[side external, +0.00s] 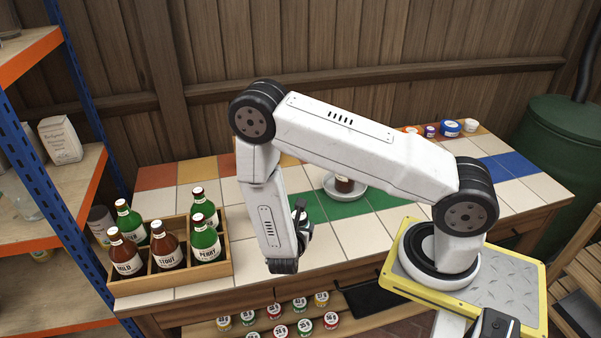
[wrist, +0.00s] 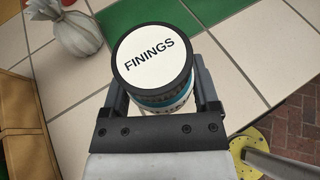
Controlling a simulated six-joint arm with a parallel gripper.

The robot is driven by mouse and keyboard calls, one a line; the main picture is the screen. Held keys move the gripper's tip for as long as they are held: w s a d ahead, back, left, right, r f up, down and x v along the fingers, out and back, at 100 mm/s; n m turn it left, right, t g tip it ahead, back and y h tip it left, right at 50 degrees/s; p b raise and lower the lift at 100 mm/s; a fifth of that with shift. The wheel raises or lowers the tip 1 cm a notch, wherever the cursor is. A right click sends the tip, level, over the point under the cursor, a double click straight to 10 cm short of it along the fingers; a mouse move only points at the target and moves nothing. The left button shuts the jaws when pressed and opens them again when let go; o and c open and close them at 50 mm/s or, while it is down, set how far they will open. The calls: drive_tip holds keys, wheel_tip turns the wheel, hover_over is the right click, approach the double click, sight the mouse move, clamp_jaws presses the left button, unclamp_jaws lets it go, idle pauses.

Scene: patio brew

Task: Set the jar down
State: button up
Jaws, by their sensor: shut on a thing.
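The jar (wrist: 152,60) fills the upper middle of the wrist view. It has a white lid with a black rim, marked FININGS, and a blue band on its side. My gripper (wrist: 160,92) is shut on it, with one finger on each side. In the side view my gripper (side external: 303,222) hangs over the front part of the tiled counter (side external: 340,231), and my arm mostly hides the jar there. I cannot tell whether the jar's base touches the tiles.
A wooden crate (side external: 180,281) of bottles stands at the left. A shallow dish (side external: 330,181) holding a dark jar (side external: 344,185) is behind my arm. A tied grey sack (wrist: 68,25) sits near the held jar. Cream tiles around it are clear. Brick floor (wrist: 296,125) shows past the counter's edge.

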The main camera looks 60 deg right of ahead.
drive_tip(key=shift+w+d+f, duration=0.1)
drive_tip(key=shift+w+f, duration=0.5)
drive_tip(key=shift+f, duration=0.05)
drive_tip(key=shift+w+d+f, duration=0.1)
drive_tip(key=shift+w+f, duration=0.1)
drive_tip(key=shift+f, duration=1.65)
drive_tip(key=shift+f, duration=0.1)
drive_tip(key=o, duration=1.2)
drive_tip(key=shift+v, duration=6.05)
